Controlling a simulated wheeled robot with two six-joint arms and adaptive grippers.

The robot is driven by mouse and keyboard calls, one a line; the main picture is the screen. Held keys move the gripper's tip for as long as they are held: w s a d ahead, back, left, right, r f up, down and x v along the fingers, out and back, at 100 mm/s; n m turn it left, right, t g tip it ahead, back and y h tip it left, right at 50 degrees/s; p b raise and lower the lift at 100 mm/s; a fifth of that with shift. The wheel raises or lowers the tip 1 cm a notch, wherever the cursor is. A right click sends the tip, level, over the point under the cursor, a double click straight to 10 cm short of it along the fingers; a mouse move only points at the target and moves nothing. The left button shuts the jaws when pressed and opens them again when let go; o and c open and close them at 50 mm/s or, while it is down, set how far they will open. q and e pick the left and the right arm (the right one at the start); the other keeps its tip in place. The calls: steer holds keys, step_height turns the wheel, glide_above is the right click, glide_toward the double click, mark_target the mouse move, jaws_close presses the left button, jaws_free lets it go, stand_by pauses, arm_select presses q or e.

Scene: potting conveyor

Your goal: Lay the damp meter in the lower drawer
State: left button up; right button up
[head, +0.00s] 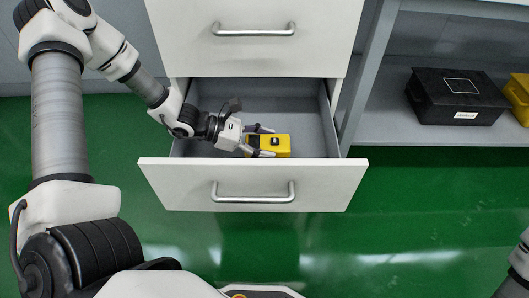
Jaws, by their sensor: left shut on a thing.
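The damp meter is a small yellow box with a dark patch on top (281,146). It is inside the open lower drawer (253,185), near the drawer's front panel and about mid-width. My left gripper (265,142) reaches into the drawer from the left and is shut on the damp meter. Whether the meter touches the drawer floor I cannot tell. The drawer is pulled out and its grey inside is otherwise empty where it shows. My right gripper is not in view; only part of my right arm shows at the lower right corner.
A closed white upper drawer (253,35) with a bar handle is above the open one. On a grey shelf at the right stand a black box (457,97) with a white label and a yellow item (518,94). The green floor (430,220) in front is clear.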

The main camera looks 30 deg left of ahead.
arm_select(q)
step_height(320, 180, down, 3)
steer(key=shift+r+b, duration=0.2)
steer(key=shift+b, duration=0.15)
steer(key=shift+r, duration=0.1)
steer(key=shift+f+b, duration=0.6)
steer(key=o, duration=1.2)
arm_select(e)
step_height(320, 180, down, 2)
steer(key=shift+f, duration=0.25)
